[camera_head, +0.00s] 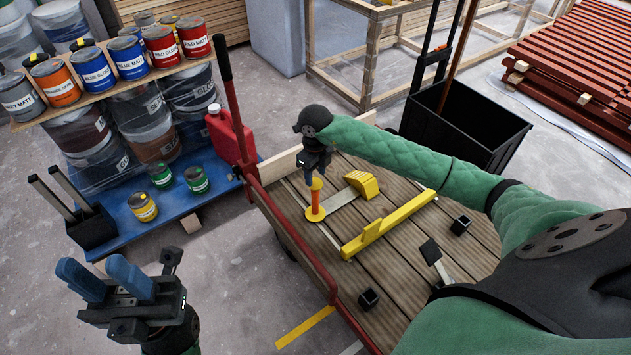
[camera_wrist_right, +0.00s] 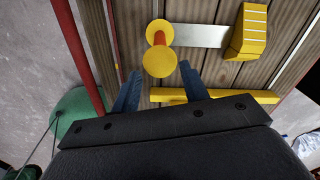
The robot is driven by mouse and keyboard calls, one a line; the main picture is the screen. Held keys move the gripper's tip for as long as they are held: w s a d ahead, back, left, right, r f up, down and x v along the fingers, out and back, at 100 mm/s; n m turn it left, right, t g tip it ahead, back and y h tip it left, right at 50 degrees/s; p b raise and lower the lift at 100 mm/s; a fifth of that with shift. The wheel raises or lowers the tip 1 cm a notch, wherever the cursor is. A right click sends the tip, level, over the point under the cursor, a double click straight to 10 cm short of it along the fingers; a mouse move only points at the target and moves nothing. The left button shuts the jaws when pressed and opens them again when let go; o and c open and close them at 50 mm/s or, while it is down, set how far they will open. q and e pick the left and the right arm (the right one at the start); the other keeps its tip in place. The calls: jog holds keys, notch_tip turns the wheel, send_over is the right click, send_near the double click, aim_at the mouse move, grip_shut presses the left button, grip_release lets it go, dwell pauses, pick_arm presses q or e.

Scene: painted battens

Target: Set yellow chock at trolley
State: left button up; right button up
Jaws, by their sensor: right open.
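The yellow chock (camera_head: 362,184) is a ribbed wedge on the trolley's plank deck (camera_head: 385,280). A flat metal strip runs from it to an upright orange handle (camera_head: 316,197) with yellow ends. In the right wrist view the wedge (camera_wrist_right: 248,32) is at the top right and the handle (camera_wrist_right: 159,40) is top centre. My right gripper (camera_head: 314,172) is over the handle, pointing down. Its blue fingers (camera_wrist_right: 159,88) are open, with the handle's top just ahead of the gap; contact is not clear. My left gripper (camera_head: 107,278) is open and empty, left of the trolley.
A yellow batten piece (camera_head: 385,225) lies on the deck beside the chock, with small black sockets (camera_head: 369,298) nearby. The trolley has a red rail and upright red pole (camera_head: 232,105). A blue pallet (camera_head: 130,230) with paint cans stands left. Yellow tape (camera_head: 305,327) marks the floor.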

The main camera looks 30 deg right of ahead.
jog(key=shift+r, duration=1)
